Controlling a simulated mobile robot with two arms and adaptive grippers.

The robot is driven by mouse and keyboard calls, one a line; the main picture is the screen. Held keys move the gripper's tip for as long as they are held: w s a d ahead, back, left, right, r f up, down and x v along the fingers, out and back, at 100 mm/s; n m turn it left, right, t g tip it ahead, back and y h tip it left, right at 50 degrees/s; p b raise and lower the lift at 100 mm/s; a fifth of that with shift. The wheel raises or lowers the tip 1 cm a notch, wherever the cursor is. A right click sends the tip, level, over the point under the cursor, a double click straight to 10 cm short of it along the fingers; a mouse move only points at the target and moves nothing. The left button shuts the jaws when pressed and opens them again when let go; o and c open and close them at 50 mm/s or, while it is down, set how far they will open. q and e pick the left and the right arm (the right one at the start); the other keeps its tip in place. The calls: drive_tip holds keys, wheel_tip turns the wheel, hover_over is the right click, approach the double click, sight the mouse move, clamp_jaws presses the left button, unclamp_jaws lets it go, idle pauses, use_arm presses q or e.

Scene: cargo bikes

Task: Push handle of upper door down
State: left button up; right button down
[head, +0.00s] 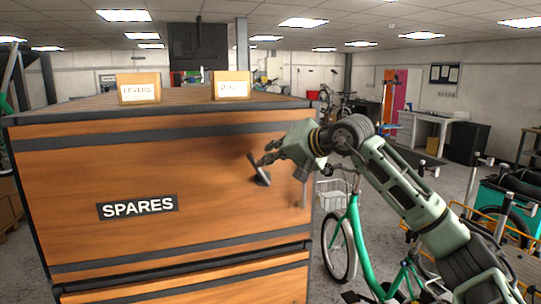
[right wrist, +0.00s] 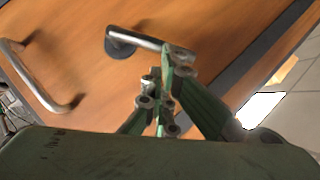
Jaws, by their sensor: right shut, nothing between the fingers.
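The upper door (head: 150,165) is the wood-coloured front panel of the cabinet, with a black "SPARES" label (head: 138,207); it looks closed. Its lever handle (head: 261,177) is a metal bar on a dark round mount at the right of the panel. The lever also shows in the right wrist view (right wrist: 148,41), mount at its left end. My right gripper (head: 265,157) is shut and empty, at the lever. In the right wrist view its fingertips (right wrist: 168,65) are close to the lever's free end; I cannot tell whether they touch. My left gripper is not in view.
A metal bar handle (right wrist: 38,82) stands out from the panel near the lever. Two labelled boxes (head: 139,88) (head: 231,85) sit on the cabinet top. A green bicycle (head: 355,235) stands right of the cabinet, close to my right arm.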

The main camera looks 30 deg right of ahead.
sight(252, 162)
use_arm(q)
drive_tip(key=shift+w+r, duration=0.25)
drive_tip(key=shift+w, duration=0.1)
use_arm(e)
drive_tip(key=shift+w+a+n+h, duration=0.15)
drive_tip(key=shift+a+n+h, duration=0.15)
drive_tip(key=shift+a+h, duration=0.1)
idle(0.4)
use_arm(q)
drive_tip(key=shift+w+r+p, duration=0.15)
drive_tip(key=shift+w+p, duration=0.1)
drive_tip(key=shift+p, duration=0.1)
use_arm(e)
drive_tip(key=shift+w+a+f, duration=0.1)
drive_tip(key=shift+a, duration=0.3)
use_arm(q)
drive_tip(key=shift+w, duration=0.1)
use_arm(e)
drive_tip(key=shift+w+a+f, duration=0.15)
drive_tip(key=shift+a, duration=0.35)
drive_tip(key=shift+w+a+f+b, duration=0.25)
drive_tip(key=shift+a+f+b, duration=0.15)
drive_tip(key=shift+a, duration=0.45)
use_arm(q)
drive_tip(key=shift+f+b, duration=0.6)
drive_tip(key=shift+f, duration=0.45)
use_arm(e)
drive_tip(key=shift+w+a+f, duration=0.25)
drive_tip(key=shift+a+f, duration=0.55)
drive_tip(key=shift+a, duration=0.1)
